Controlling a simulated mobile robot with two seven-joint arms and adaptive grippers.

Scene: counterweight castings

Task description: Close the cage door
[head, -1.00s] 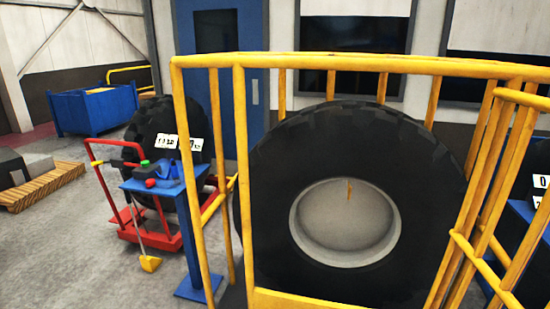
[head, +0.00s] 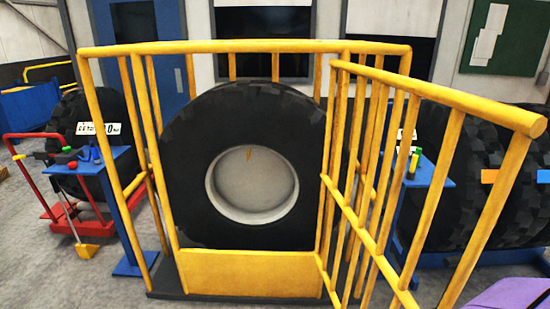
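The yellow cage (head: 250,46) stands in the middle of the head view with a big black tyre (head: 192,150) upright inside it. The tyre has a pale grey hub (head: 255,180). The cage door (head: 445,90) is a yellow barred frame hinged at the cage's right front post. It stands open, swung out toward me and to the right, with its free end post (head: 490,210) near the right side. A yellow plate (head: 250,273) crosses the bottom of the cage front. Neither of my grippers is in view.
A blue stand (head: 120,165) with small tools is left of the cage, beside a red cart (head: 40,140) and another tyre. A second blue stand (head: 432,172) and more tyres (head: 480,150) are behind the door. A purple surface (head: 512,292) shows at bottom right. Floor at lower left is clear.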

